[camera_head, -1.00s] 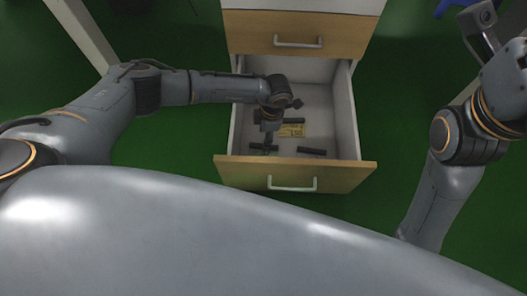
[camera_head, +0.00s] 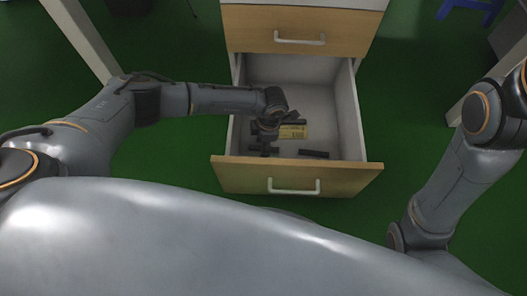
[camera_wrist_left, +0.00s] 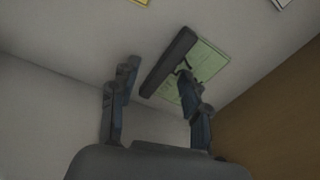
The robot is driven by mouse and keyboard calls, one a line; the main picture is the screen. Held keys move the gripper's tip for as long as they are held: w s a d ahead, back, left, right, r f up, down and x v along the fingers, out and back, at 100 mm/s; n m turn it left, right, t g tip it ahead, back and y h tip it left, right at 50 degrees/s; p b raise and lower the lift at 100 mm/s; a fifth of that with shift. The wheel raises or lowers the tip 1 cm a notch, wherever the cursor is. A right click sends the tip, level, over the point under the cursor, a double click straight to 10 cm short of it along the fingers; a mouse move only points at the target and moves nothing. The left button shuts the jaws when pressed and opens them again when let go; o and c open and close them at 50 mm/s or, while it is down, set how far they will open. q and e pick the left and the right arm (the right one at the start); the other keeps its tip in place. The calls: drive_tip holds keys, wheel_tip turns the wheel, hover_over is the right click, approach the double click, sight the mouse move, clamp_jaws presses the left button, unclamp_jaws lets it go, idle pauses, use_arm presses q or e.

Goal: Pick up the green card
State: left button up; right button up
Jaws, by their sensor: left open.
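A green card (camera_wrist_left: 207,61) lies on the drawer floor in the left wrist view, partly behind a dark bar (camera_wrist_left: 168,62) and one finger. My left gripper (camera_wrist_left: 158,72) is open, with its fingers on either side of the bar's near part; one finger overlaps the card. I cannot tell whether it touches the card or bar. In the head view my left gripper (camera_head: 264,146) reaches down inside the open drawer (camera_head: 341,110), and the green card cannot be made out there. My right arm is at the right, its gripper out of frame.
A yellow card (camera_head: 294,131) lies in the drawer beside another dark bar (camera_head: 293,121). A further dark bar (camera_head: 314,154) lies near the wooden drawer front (camera_head: 235,175). The drawer's walls stand close around my left gripper. The drawer's right side is mostly clear.

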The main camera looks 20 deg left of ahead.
use_arm(q)
drive_tip(key=shift+f, duration=0.1)
clamp_jaws()
idle(0.3)
